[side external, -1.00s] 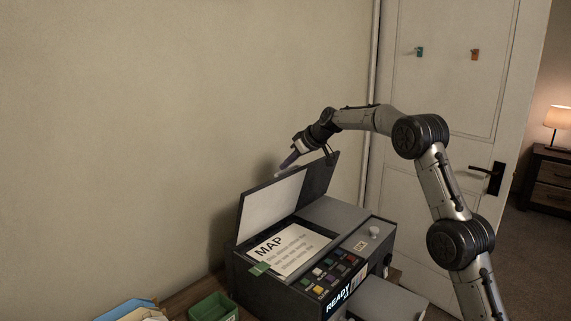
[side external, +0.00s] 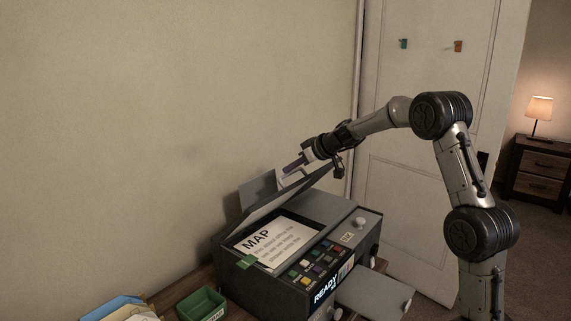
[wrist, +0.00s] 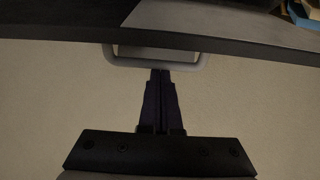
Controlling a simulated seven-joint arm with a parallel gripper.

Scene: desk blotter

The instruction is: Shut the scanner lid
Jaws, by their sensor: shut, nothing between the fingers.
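The scanner (side external: 275,265) is a dark box on the desk with its lid (side external: 290,193) partly open. The lid slants up from the scanner and shows nearly edge-on in the side view. A pale loop handle (side external: 292,179) is on the lid's edge; it also shows in the wrist view (wrist: 203,62), in front of the lid's dark edge (wrist: 60,50). My gripper (side external: 288,170) is shut and empty at the handle. Its dark purple fingers (wrist: 160,76) reach the handle; I cannot tell whether they touch it. A sheet marked MAP (side external: 270,243) lies on the scanner bed.
Coloured buttons (side external: 318,257) and a READY display (side external: 325,289) are on the scanner's front. A green tray (side external: 202,305) stands left of it. The wall (side external: 200,120) is close behind.

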